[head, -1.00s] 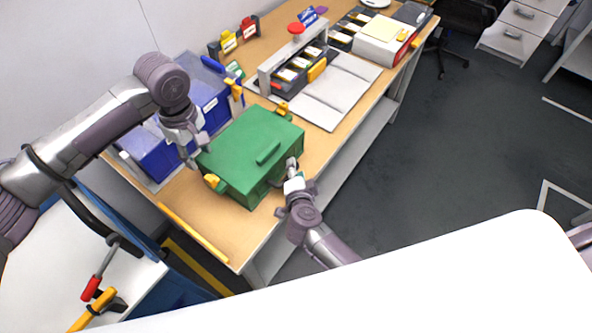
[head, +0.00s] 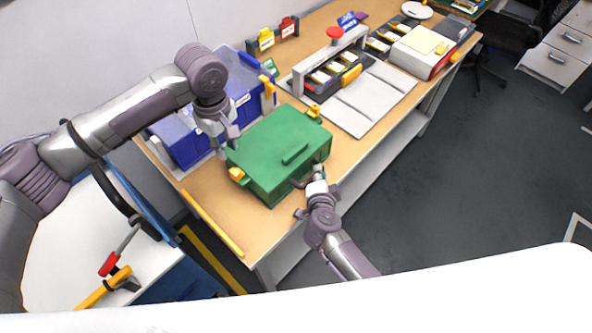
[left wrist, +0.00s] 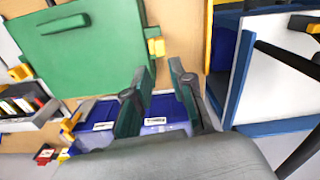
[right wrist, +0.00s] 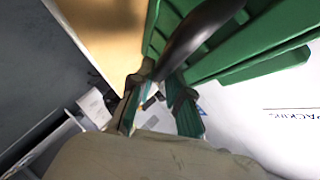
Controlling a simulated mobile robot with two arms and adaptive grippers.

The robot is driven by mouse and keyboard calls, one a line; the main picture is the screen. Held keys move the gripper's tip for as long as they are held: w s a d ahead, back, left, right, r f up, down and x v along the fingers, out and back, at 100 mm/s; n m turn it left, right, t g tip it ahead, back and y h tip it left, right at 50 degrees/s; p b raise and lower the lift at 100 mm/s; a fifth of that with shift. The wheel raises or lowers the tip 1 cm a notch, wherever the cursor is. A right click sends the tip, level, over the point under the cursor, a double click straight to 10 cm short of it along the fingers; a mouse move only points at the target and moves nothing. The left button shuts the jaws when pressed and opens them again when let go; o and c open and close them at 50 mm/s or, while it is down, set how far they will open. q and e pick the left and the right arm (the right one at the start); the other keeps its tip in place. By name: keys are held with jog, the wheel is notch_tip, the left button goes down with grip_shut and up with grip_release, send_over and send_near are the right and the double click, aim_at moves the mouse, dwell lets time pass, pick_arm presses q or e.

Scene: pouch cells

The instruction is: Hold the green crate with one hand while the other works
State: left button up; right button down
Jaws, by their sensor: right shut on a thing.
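The green crate (head: 262,148) stands on the table near its front left corner, its lid down with a bar handle (head: 295,153) on top. Yellow latches (head: 238,175) sit at its ends. My right gripper (head: 308,183) is at the crate's front side. In the right wrist view its fingers (right wrist: 158,98) are closed around a dark curved handle (right wrist: 195,35) on the crate. My left gripper (head: 228,147) is beside the crate's back left edge. In the left wrist view its fingers (left wrist: 161,72) are apart and empty, next to the green lid (left wrist: 85,50).
Blue bins (head: 185,140) stand close behind the crate. To the right are a grey rack with a red button (head: 335,33), white panels (head: 375,97) and a white-and-red device (head: 420,50). A yellow strip (head: 212,224) edges the table's left end. A white cart (head: 60,245) with tools stands left.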

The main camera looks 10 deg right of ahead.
pick_arm(q)
jog(key=shift+c, duration=1.2)
jog(key=shift+s+d, duration=0.1)
grip_shut()
jog(key=s+d+n+h, duration=0.5)
jog(key=n+h, duration=0.1)
jog(key=h, duration=0.1)
jog(key=s+a+f+n+t, duration=0.1)
jog(key=s+a+n+t, duration=0.1)
jog(key=a+n, duration=0.3)
jog(key=s+a+f+n+t, duration=0.2)
jog(key=a+n, duration=0.3)
jog(key=a, duration=0.6)
jog(key=shift+a+n+t, duration=0.3)
jog(key=shift+a+t, duration=0.05)
jog(key=shift+t, duration=0.55)
jog(key=shift+s, duration=0.1)
